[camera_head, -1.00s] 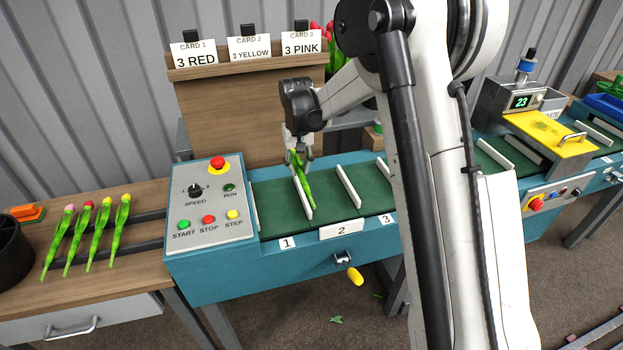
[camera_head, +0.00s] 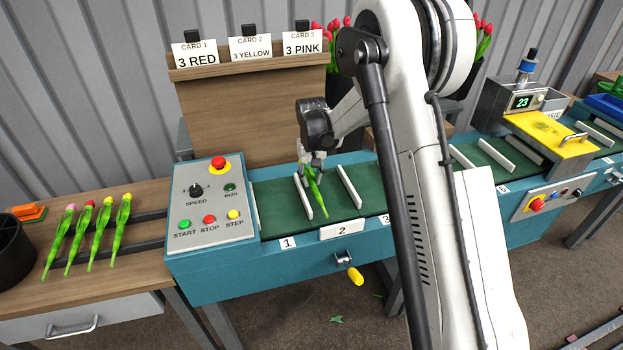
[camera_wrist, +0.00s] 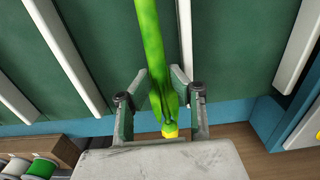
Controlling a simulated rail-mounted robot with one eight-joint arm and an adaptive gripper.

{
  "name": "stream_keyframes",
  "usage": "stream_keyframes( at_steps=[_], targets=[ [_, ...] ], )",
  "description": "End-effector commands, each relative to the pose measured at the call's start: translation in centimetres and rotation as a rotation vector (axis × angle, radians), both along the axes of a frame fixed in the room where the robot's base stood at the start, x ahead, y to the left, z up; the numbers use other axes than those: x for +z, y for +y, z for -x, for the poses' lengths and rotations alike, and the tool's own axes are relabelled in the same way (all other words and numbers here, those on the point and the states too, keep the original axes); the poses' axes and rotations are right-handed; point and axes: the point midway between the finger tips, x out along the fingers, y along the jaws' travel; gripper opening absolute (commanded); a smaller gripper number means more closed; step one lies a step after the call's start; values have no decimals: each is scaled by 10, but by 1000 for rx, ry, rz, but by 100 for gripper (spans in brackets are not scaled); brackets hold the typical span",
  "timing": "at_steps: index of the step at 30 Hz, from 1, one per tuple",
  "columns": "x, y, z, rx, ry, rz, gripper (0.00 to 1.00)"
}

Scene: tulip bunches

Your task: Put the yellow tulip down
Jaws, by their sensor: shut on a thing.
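My gripper (camera_head: 312,157) is shut on the yellow tulip (camera_head: 317,196) over the green conveyor belt (camera_head: 272,208). In the head view, the green stem points down toward the front, between two white dividers and behind the label 2 (camera_head: 342,230). The gripper hides its head there. In the wrist view, the stem (camera_wrist: 150,40) passes between the gripper's fingers (camera_wrist: 158,92), and a little of the yellow head shows near the palm. I cannot tell whether the stem touches the belt.
White dividers (camera_head: 349,187) stand up across the belt. Several tulips (camera_head: 101,233) lie on the left bench. A control panel (camera_head: 209,205) is left of the belt and a card board (camera_head: 240,115) stands behind. My arm hides part of the belt.

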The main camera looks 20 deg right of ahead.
Motion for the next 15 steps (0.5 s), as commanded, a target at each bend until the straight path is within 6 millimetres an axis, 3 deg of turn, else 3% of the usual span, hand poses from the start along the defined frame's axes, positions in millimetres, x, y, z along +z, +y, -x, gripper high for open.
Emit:
stream_keyframes(
  at_steps=[15],
  targets=[
    [-13, 0, 0, 0, 0, 0, 0]
  ],
)
